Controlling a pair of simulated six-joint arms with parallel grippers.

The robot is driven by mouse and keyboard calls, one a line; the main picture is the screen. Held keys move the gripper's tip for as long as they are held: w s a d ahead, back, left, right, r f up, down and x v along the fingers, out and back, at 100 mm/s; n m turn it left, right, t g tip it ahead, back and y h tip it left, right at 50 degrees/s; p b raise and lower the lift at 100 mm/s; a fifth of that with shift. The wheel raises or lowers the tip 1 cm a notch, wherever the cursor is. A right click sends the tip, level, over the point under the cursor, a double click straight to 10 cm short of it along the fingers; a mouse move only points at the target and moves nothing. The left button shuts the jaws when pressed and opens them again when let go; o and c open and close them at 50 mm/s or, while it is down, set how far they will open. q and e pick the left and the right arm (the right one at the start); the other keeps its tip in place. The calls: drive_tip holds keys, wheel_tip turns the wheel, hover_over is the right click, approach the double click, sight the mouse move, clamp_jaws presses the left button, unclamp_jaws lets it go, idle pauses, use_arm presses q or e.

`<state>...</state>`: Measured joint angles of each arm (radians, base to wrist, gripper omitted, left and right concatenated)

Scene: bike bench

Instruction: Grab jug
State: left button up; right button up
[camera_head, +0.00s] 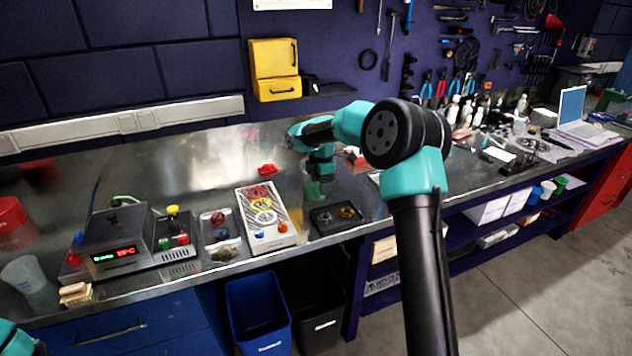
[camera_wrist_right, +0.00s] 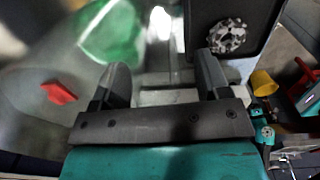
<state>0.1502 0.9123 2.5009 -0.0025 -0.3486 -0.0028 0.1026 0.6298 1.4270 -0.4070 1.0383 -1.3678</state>
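A clear thing with green in it, which may be the jug, stands on the metal bench under my right gripper; the green (camera_head: 313,190) is partly hidden by the wrist. It is blurred at the upper left of the right wrist view (camera_wrist_right: 108,34), beyond the left finger. My right gripper (camera_wrist_right: 163,70) points down with its fingers apart and nothing clearly between them. In the head view the gripper (camera_head: 319,178) is small behind my arm. A clear cup-like vessel (camera_head: 24,274) stands at the bench's left front. My left gripper is out of view; only teal arm shows bottom left.
A red piece (camera_head: 267,169) lies left of the gripper. A black tray (camera_head: 325,226) with round parts and a white tray (camera_head: 281,240) with coloured rings stand in front. A grey box with a display (camera_head: 117,238) is further left. Bottles (camera_head: 467,112) and a laptop (camera_head: 573,110) are right.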

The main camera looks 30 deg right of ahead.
drive_tip(key=c, duration=1.2)
drive_tip(key=shift+r, duration=0.2)
drive_tip(key=shift+r, duration=1.45)
drive_tip(key=shift+s+a+r, duration=0.1)
drive_tip(key=shift+s+r, duration=0.05)
drive_tip(key=shift+r, duration=0.1)
drive_tip(key=shift+s+a+r, duration=0.2)
drive_tip(key=shift+s+a, duration=1.15)
drive_tip(key=shift+s, duration=0.85)
drive_tip(key=shift+s+a+r, duration=0.25)
drive_tip(key=shift+s+a, duration=1.05)
drive_tip(key=shift+s, duration=0.9)
drive_tip(key=shift+s+a+r, duration=0.2)
drive_tip(key=shift+s+a, duration=1.15)
drive_tip(key=shift+s, duration=0.85)
drive_tip(key=shift+s, duration=0.1)
